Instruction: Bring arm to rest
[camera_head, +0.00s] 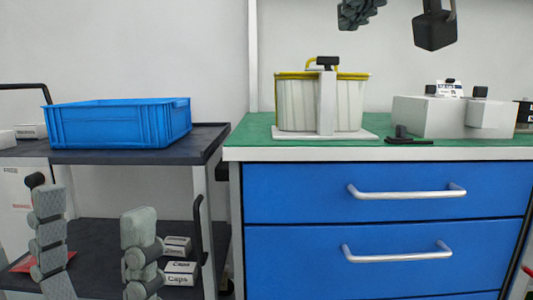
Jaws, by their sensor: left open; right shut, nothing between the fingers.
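My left gripper (89,203) is at the lower left, in front of the dark cart. Two grey segmented fingers point up with a clear gap between them. It is open and nothing is held between the fingers. Its base and the arm behind it are cut off by the lower edge. My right gripper cannot be made out in this view.
A blue crate (105,127) stands on the dark cart (180,151), with small white boxes (180,273) on its lower shelf. The green-topped bench (258,131) holds a yellow-rimmed bin (295,105) and a white block (420,115). A dark segmented piece (358,13) and a black box-shaped thing (435,31) show at the top edge.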

